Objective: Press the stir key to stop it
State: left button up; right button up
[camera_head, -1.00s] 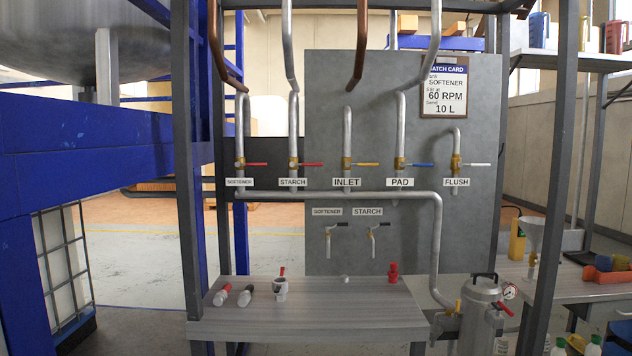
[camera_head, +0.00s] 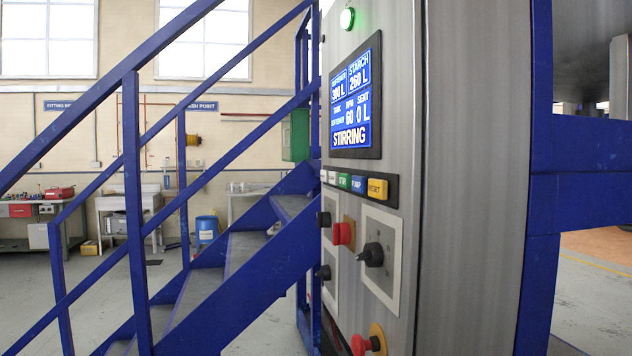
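A grey control cabinet (camera_head: 455,190) stands right of centre, its front seen at a steep angle. A row of small keys sits below its screen: a green key (camera_head: 344,181), a blue key (camera_head: 358,185), a yellow key marked RESET (camera_head: 377,188), and pale ones further left. The green key's label is too small to read surely; it may be the stir key. Neither of my grippers is in view.
A green lamp (camera_head: 347,18) glows above the screen. Below the keys are a red button (camera_head: 343,233), a black rotary knob (camera_head: 371,254) and a red mushroom button (camera_head: 365,344). Blue stairs with railings (camera_head: 130,190) stand left of the cabinet. Blue frame beams (camera_head: 580,160) stand right.

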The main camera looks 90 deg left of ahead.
aim_at(345, 179)
jog(key=u, duration=2.55)
